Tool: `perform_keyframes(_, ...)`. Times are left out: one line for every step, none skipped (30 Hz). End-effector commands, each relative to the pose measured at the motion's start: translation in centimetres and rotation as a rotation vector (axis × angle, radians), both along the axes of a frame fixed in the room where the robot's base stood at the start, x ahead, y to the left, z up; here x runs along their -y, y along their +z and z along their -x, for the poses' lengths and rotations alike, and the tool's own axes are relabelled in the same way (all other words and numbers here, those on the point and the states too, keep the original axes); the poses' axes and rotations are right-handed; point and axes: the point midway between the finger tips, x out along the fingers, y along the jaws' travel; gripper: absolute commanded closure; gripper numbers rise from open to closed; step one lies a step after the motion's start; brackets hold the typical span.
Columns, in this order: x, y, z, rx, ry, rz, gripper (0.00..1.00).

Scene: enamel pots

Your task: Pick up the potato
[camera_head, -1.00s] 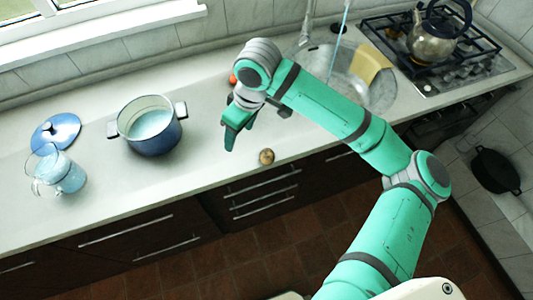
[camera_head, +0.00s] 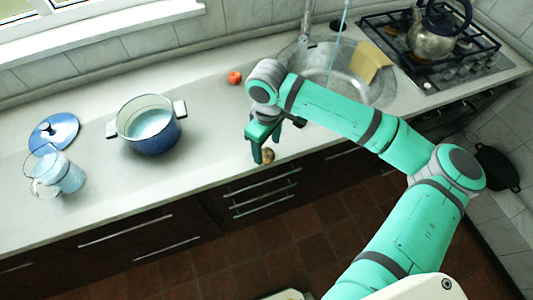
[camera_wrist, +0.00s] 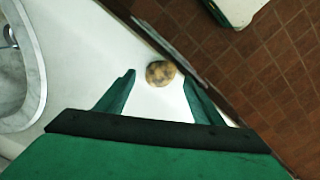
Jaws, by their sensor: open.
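The potato (camera_head: 268,156) is small, round and brown, and lies on the white countertop near its front edge. In the head view my gripper (camera_head: 263,150) is over it and partly hides it. In the wrist view the potato (camera_wrist: 160,73) lies just ahead of the gap between my two green fingertips (camera_wrist: 158,78). The fingers are spread wide, one to each side, and nothing is held between them. I cannot tell how high the fingertips are above the counter.
The counter (camera_head: 215,150) ends just in front of the potato, above dark drawers. A blue pot (camera_head: 152,138), a lid (camera_head: 54,132) and a glass jug (camera_head: 58,172) stand to the left. A tomato-like red item (camera_head: 235,77) lies behind. The sink (camera_head: 330,70) is at the right.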

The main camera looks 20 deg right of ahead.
Motion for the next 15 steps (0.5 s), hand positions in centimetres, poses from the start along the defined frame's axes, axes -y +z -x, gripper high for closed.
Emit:
perform_keyframes(-0.1, -0.8, -0.1, -0.002, 0.0, 0.0, 0.39)
perform_keyframes(-0.1, -1.2, -0.1, -0.002, 0.0, 0.0, 0.39)
perform_keyframes(-0.2, -1.8, -0.2, -0.003, 0.001, 0.001, 0.39)
perform_keyframes(-0.2, -2.1, -0.2, -0.001, 0.001, 0.0, 0.39)
perform_keyframes(-0.3, -2.5, -0.2, -0.001, 0.002, 0.0, 0.39)
perform_keyframes(-0.4, -2.8, -0.2, -0.001, 0.004, 0.0, 0.39)
perform_keyframes(-0.4, -3.1, -0.2, -0.002, 0.005, -0.001, 0.39)
perform_keyframes(-0.5, -3.2, -0.2, -0.002, 0.006, -0.001, 0.39)
perform_keyframes(-0.5, -3.4, -0.3, -0.001, 0.007, -0.001, 0.39)
perform_keyframes(-0.5, -3.4, -0.3, -0.001, 0.007, -0.001, 0.39)
perform_keyframes(-0.5, -3.5, -0.3, 0.0, 0.007, -0.001, 0.39)
perform_keyframes(-0.5, -3.5, -0.3, 0.0, 0.006, -0.001, 0.39)
perform_keyframes(-0.5, -3.5, -0.3, 0.0, 0.006, -0.001, 0.39)
perform_keyframes(-0.4, -3.5, -0.3, 0.0, 0.005, -0.001, 0.39)
perform_keyframes(-0.4, -3.5, -0.3, 0.0, 0.004, -0.001, 0.39)
